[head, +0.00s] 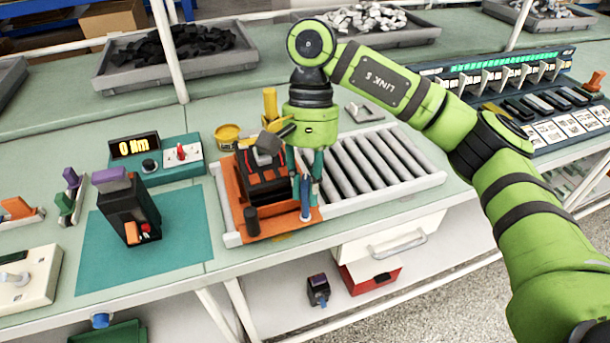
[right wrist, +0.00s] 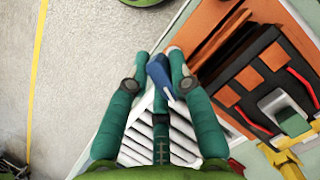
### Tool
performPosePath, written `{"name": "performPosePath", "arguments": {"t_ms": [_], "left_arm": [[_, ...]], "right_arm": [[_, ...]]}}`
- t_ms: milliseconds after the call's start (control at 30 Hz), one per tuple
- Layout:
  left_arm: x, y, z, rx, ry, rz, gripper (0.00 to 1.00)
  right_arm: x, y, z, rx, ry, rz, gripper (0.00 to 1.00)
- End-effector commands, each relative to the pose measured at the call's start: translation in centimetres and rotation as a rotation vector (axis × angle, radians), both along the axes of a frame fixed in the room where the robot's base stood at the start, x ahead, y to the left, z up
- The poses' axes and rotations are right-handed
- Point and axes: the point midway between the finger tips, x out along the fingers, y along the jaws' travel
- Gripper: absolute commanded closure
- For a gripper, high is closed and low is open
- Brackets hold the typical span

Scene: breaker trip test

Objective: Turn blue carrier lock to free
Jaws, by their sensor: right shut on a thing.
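The blue carrier lock (head: 306,207) is a small blue lever at the front right corner of the orange carrier (head: 285,229). It also shows in the right wrist view (right wrist: 158,72), with a grey stem. My right gripper (head: 308,180) reaches down from above with its teal fingers around the lever. In the right wrist view, the fingers of my right gripper (right wrist: 160,68) close on the blue lever from both sides. The carrier holds a dark breaker (head: 262,180) and sits at the left end of the roller track (head: 398,181). My left gripper is out of view.
A black device (head: 126,212) stands on the teal mat (head: 184,236) to the left. A torque display unit (head: 153,166) reads 0 Nm behind it. A yellow cup (head: 228,136) is behind the carrier. The rollers to the right are empty. The bench's front edge is close.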

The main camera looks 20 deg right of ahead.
Motion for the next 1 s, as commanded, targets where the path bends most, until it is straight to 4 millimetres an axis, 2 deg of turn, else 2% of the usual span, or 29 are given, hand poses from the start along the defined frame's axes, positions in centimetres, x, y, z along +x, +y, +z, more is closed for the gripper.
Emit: {"name": "performPosePath", "arguments": {"t_ms": [367,600,900,1000], "left_arm": [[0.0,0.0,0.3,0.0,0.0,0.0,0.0],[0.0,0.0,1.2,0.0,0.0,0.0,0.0],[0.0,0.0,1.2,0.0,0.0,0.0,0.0],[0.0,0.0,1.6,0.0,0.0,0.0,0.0]], "right_arm": [[0.3,0.0,0.2,0.0,-0.011,0.044,1.0],[0.3,0.0,0.2,-0.002,-0.011,0.198,1.0],[0.3,-0.1,0.0,-0.003,-0.009,0.219,1.0],[0.4,-0.1,0.2,-0.004,-0.009,0.279,1.0]]}}
